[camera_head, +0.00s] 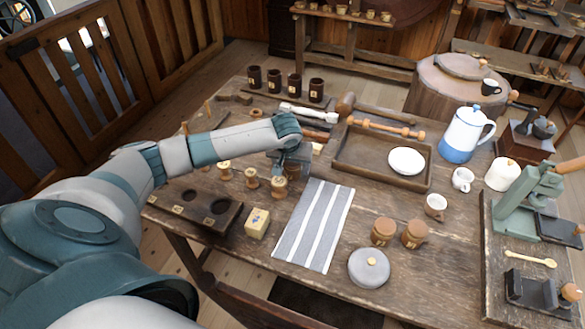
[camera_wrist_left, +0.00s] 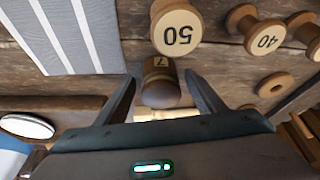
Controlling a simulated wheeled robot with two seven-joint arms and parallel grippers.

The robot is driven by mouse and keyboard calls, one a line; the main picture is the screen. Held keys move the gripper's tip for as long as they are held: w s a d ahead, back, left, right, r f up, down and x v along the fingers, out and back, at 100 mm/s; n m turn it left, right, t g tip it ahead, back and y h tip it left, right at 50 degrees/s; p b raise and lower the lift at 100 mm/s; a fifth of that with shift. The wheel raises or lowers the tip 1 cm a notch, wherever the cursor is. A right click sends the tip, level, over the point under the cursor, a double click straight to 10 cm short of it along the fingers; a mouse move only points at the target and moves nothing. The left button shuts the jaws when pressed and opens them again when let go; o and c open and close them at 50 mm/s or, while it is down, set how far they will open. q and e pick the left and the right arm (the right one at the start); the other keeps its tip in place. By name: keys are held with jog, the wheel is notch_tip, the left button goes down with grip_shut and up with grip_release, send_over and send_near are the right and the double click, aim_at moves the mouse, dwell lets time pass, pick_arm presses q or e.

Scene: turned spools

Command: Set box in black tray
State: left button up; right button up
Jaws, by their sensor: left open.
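A small yellow box (camera_head: 257,222) stands near the front edge of the table, left of the striped cloth. A dark wooden tray (camera_head: 233,218) with round wells lies just left of it. A larger brown tray (camera_head: 344,174) is at the back right; no plainly black tray can be made out. My left gripper (camera_head: 289,172) is over the table behind the box, above the cloth's far left corner. In the left wrist view it (camera_wrist_left: 160,92) is open, with a wooden piece marked 7 (camera_wrist_left: 160,84) between its fingers, not gripped. My right gripper is not in view.
Several wooden spools (camera_head: 251,178) stand between gripper and box; they also show in the wrist view (camera_wrist_left: 177,28). The striped cloth (camera_head: 315,225) lies flat and clear.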

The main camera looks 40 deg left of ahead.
pick_arm(q)
jog(key=b+v, duration=0.1)
jog(key=v, duration=0.9)
jog(key=shift+r, duration=0.35)
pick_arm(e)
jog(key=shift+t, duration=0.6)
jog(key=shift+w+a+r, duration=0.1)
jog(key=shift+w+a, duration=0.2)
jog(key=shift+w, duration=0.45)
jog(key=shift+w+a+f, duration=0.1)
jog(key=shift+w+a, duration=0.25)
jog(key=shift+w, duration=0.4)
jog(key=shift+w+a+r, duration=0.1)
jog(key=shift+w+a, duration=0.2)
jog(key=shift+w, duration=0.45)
pick_arm(q)
jog(key=shift+o, duration=0.3)
jog(key=shift+s+d, duration=0.1)
jog(key=shift+s, duration=0.05)
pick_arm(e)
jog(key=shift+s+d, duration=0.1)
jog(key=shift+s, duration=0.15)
